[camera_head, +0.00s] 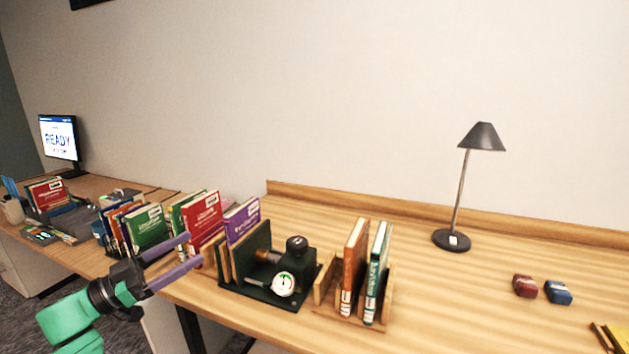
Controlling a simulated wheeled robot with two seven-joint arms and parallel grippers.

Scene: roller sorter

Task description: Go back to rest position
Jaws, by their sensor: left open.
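My left gripper (170,262) reaches in from the lower left, with a green arm link, a black wrist and two purple fingers. The fingers are spread apart and nothing shows between them. It hangs over the front edge of the desks, in front of the row of books. A green book (148,228) and a red book (203,214) stand behind the fingers; touching cannot be told. My right gripper is not in view.
A dark device with a gauge (284,284), a wooden rack with orange (354,265) and teal books, and a black lamp (451,239) stand on the wooden desk (480,310). Red and blue blocks (558,292) lie at right. Desk space around the lamp is free.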

